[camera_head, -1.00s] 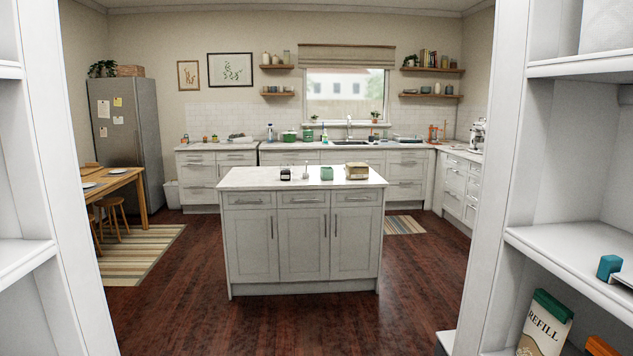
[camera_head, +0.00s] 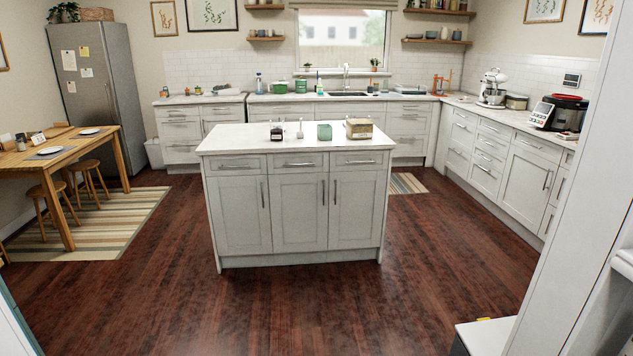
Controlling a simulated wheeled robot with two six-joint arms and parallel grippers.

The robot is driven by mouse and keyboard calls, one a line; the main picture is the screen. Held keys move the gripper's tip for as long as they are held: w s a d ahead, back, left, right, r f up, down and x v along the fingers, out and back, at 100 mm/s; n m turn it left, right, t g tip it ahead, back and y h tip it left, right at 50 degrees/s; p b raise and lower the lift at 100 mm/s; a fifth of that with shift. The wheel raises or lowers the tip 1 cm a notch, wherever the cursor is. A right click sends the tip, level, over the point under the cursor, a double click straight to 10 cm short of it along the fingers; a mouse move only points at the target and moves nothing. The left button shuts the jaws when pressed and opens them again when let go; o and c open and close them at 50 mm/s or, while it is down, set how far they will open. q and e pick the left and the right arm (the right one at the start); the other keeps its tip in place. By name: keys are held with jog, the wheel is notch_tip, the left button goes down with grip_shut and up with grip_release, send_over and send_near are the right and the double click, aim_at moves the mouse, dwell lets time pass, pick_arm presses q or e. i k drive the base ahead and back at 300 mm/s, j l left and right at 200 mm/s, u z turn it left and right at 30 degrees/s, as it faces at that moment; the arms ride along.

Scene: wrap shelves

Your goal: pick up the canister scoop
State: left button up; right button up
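On the white kitchen island (camera_head: 295,205) ahead, several small items stand along the countertop's far side. From left to right they are a small dark jar (camera_head: 276,133), a thin upright pale item (camera_head: 300,130), a green canister (camera_head: 324,132) and a yellowish tin with a dark lid (camera_head: 359,129). The thin pale item may be the canister scoop, but it is too small to tell. Neither of my grippers is in view.
Dark wooden floor lies open before the island. A dining table (camera_head: 60,150) with stools stands at left on a striped rug (camera_head: 120,225). Counters run along the back and right. A white panel (camera_head: 570,220) and a low white box (camera_head: 487,336) are near right.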

aim_at(299, 135)
jog(key=i+j+u, duration=0.25)
jog(key=i, duration=1.4)
jog(key=l, duration=0.1)
